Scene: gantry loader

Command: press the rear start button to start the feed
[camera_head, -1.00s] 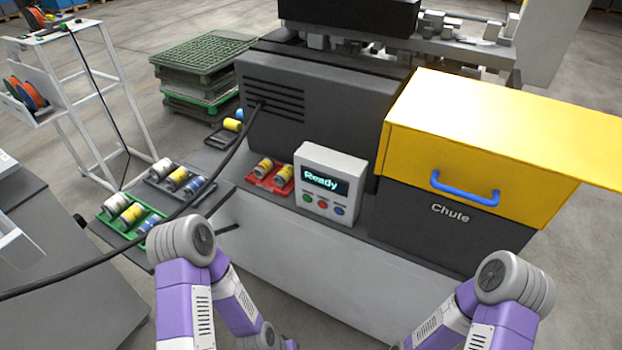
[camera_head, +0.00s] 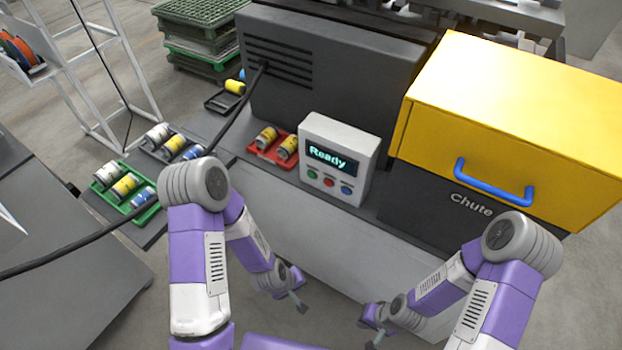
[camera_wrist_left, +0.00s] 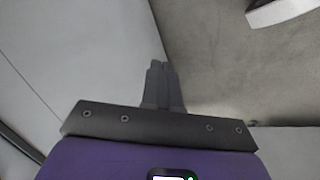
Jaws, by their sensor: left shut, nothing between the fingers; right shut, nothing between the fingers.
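A grey control box (camera_head: 340,140) stands on the machine's ledge, its lit screen (camera_head: 332,157) reading "Ready". Below the screen are a green button (camera_head: 312,174), a red button (camera_head: 329,182) and a blue button (camera_head: 346,190). Their small labels are not readable, and no button is seen marked as rear start. My left gripper (camera_head: 300,303) is shut and empty, low in front of the machine and well below the box. Its closed fingers show in the left wrist view (camera_wrist_left: 162,82). My right gripper (camera_head: 377,340) is shut and empty, lower and further right. Neither touches a button.
A red tray (camera_head: 262,154) with cans sits left of the box. A green tray (camera_head: 128,217) and dark trays hold more cans further left. A yellow chute cover (camera_head: 500,110) with a blue handle (camera_head: 490,188) stands right. A black cable (camera_head: 95,236) crosses at left.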

